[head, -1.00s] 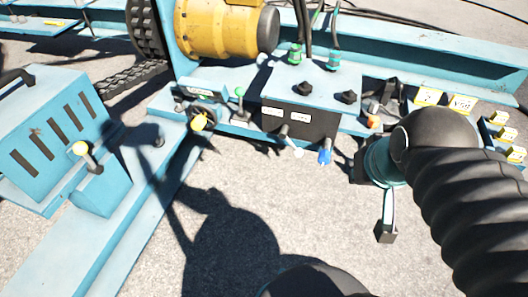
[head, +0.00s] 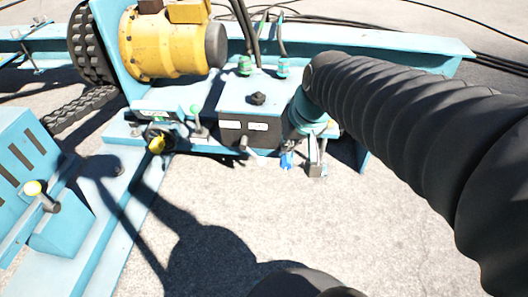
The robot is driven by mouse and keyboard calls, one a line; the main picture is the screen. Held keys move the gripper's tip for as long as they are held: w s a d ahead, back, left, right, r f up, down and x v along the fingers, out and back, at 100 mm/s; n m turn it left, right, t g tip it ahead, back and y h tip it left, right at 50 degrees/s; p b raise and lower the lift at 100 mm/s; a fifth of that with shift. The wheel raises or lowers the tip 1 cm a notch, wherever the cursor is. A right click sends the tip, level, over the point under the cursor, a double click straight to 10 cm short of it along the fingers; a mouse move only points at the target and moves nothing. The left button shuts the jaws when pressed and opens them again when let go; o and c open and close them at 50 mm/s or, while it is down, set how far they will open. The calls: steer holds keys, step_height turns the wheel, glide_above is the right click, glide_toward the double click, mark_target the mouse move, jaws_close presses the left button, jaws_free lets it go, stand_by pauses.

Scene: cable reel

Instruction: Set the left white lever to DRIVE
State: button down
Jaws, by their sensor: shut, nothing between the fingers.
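A dark control box (head: 233,131) with a light blue top and two small white labels stands at the middle of the head view. The left lever's grey shaft (head: 243,142) sticks out of its front. Its white tip (head: 263,160) is hard to make out against the bright ground. A blue-tipped lever (head: 287,161) hangs to the right of it. My gripper (head: 316,171) is shut and empty, just right of the blue tip in the picture. Whether they touch I cannot tell. The label texts are too small to read, so the lever's setting is unclear.
My arm covers the box's right side and the frame behind it. A green-knobbed lever (head: 196,117) and a yellow knob (head: 157,145) are left of the box. The ground (head: 230,200) in front is clear.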

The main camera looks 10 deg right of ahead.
mark_target(263, 159)
steer(key=w+d+f+m+g+y, duration=0.1)
steer(key=w+f, duration=0.3)
steer(key=w, duration=0.4)
steer(key=w+d+f+m, duration=0.1)
steer(key=w+f, duration=0.4)
steer(key=w, duration=0.3)
steer(key=w+d+f, duration=0.1)
steer(key=w+f, duration=0.4)
steer(key=f, duration=0.3)
steer(key=w+d+f+m+y+p, duration=0.1)
steer(key=w+d+f, duration=0.1)
steer(key=w+f, duration=0.3)
step_height(263, 159, down, 3)
steer(key=shift+w+d+r+m, duration=0.1)
steer(key=shift+w+d+m, duration=0.15)
steer(key=shift+w+m, duration=0.1)
steer(key=x, duration=1.4)
steer(key=shift+s, duration=0.2)
